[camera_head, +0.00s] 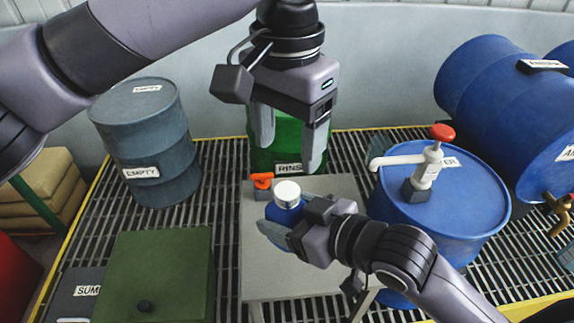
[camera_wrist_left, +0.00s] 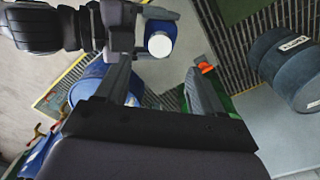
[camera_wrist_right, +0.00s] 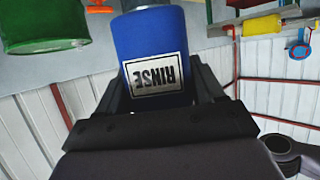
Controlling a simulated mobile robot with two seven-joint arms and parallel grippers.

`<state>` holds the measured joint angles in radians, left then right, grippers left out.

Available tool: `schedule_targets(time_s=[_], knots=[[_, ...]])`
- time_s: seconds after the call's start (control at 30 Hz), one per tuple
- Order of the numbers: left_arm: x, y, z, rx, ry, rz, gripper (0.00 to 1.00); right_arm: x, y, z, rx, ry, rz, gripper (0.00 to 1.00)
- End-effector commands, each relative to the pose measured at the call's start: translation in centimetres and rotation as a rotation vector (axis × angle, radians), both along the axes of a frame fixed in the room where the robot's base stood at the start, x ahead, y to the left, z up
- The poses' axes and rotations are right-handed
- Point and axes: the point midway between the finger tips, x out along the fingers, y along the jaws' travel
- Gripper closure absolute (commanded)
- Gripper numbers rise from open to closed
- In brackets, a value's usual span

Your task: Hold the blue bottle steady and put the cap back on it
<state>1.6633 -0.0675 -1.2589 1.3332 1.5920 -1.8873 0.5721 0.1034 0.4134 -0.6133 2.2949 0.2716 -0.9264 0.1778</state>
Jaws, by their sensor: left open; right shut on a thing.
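The blue bottle (camera_head: 283,212) is upright over the grey stand. A white-topped, silvery cap (camera_head: 288,191) sits on its top, and I cannot tell how tightly. It also shows in the left wrist view (camera_wrist_left: 160,45). My right gripper (camera_head: 292,217) is shut on the bottle's side. The right wrist view shows the bottle (camera_wrist_right: 155,45) between the fingers, its RINSE label upside down and its cap out of sight. My left gripper (camera_head: 289,152) is open and empty, pointing down above the cap. I cannot tell whether the bottle touches the stand.
The grey stand (camera_head: 262,270) has an orange-handled fitting (camera_head: 262,181) at its back left. A green RINSE drum (camera_head: 286,140) is behind it. A blue drum (camera_head: 455,205) with a white pump (camera_head: 428,165) stands right. A green box (camera_head: 155,275) and an EMPTY drum (camera_head: 150,150) are left.

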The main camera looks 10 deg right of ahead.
Motion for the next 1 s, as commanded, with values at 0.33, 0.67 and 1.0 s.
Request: schedule_targets(time_s=[0.33,0.67,1.0], knots=[[0.1,0.1,4.0,0.002,-0.001,0.002,0.32,0.0,0.0,0.1,0.002,-0.004,0.0,1.0],[0.1,0.1,4.1,0.003,-0.001,0.002,0.32,0.0,0.0,0.2,0.002,-0.004,0.0,1.0],[0.1,0.0,4.0,-0.004,0.002,0.0,0.32,0.0,0.0,0.2,0.002,-0.004,0.0,1.0]])
